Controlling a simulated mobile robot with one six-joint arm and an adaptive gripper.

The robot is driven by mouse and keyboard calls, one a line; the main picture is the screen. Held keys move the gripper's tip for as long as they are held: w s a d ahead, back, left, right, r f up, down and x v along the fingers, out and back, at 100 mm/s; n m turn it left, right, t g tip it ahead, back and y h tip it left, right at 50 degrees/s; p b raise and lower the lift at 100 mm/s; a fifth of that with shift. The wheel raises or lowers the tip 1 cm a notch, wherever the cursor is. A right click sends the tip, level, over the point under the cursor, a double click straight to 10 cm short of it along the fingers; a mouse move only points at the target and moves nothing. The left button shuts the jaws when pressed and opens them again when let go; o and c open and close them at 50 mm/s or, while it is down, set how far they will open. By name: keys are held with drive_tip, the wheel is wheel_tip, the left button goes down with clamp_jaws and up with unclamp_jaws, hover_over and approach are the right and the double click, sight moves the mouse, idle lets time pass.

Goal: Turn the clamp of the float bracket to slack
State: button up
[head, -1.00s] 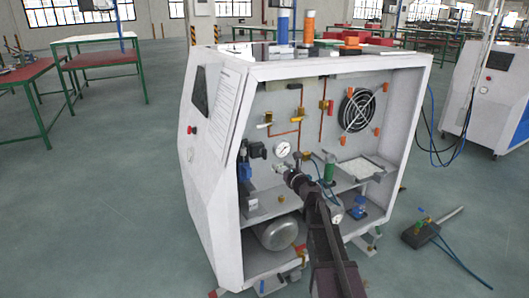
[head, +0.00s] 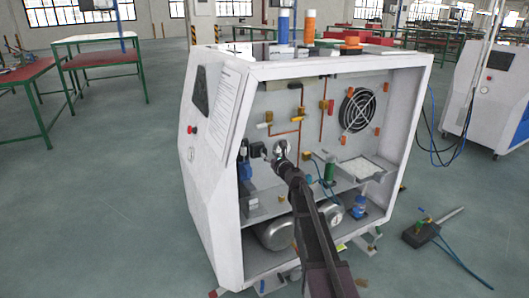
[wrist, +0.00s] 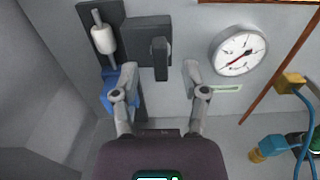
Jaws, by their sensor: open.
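The float bracket (wrist: 104,18) is a dark grey upright piece on the back wall of the cabinet, at upper left in the wrist view. It carries a white float (wrist: 103,40) on a thin rod. Its clamp (wrist: 160,58) is a dark upright lever on a block to the right of the float. My gripper (wrist: 161,76) is open, with one fingertip to the left and one to the right of the clamp's lower end. I cannot tell whether they touch it. In the head view my gripper (head: 280,157) hides part of the wall beside the dark bracket block (head: 257,149).
A round gauge (wrist: 238,53) sits close to the right of my right finger. A blue part (wrist: 117,95) is behind the left finger. The cabinet's side wall (wrist: 45,80) bounds the left. Copper pipe and blue hose run at the right, and a fan (head: 357,110) is farther right.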

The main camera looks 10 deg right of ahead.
sight(266, 152)
drive_tip(key=shift+x, duration=2.3)
clamp_jaws()
